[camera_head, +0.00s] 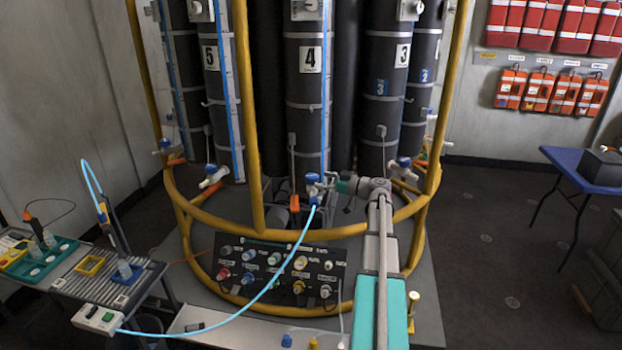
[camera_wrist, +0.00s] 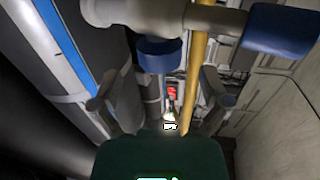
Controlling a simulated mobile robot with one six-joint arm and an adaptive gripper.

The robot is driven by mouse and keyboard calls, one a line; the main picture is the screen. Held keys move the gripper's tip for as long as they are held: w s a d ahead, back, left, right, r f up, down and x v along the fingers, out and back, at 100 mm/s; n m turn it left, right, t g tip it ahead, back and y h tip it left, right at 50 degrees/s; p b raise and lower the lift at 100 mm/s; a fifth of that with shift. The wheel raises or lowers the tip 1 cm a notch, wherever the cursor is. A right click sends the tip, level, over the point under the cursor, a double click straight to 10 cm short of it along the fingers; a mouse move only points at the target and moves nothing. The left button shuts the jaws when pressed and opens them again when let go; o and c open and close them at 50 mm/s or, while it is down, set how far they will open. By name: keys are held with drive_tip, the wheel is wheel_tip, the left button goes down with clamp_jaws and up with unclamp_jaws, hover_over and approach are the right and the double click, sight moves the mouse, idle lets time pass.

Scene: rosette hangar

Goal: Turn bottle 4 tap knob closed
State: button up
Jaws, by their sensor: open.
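Bottle 4 (camera_head: 306,95) is the dark upright cylinder in the middle of the rack, with a "4" label. Its tap, with a blue knob (camera_head: 312,177), sits near the bottle's foot, and a light blue hose runs down from it. My gripper (camera_head: 324,184) reaches the tap from the right. In the wrist view, the blue knob (camera_wrist: 158,54) lies ahead, between my open gripper's fingers (camera_wrist: 160,88). I cannot tell whether either finger touches it. The pale tap body (camera_wrist: 145,14) runs across the top, with a larger blue end piece (camera_wrist: 282,28) at right.
A yellow rail (camera_head: 255,120) rings the bottles, close to my arm. Other taps with blue knobs sit at left (camera_head: 211,169) and right (camera_head: 404,162). A valve panel (camera_head: 275,268) stands below. The light blue hose (camera_head: 262,290) arcs to the bench (camera_head: 90,285) at left.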

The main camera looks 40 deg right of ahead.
sight(311, 175)
drive_tip(key=shift+x, duration=2)
drive_tip(key=c, duration=1.2)
drive_tip(key=shift+o, duration=0.2)
drive_tip(key=shift+a+m+t+h, duration=0.1)
drive_tip(key=shift+m+t+h, duration=0.25)
drive_tip(key=shift+h, duration=0.25)
drive_tip(key=shift+m+h, duration=0.35)
drive_tip(key=shift+h, duration=0.05)
drive_tip(key=o, duration=1.2)
drive_tip(key=shift+c, duration=0.2)
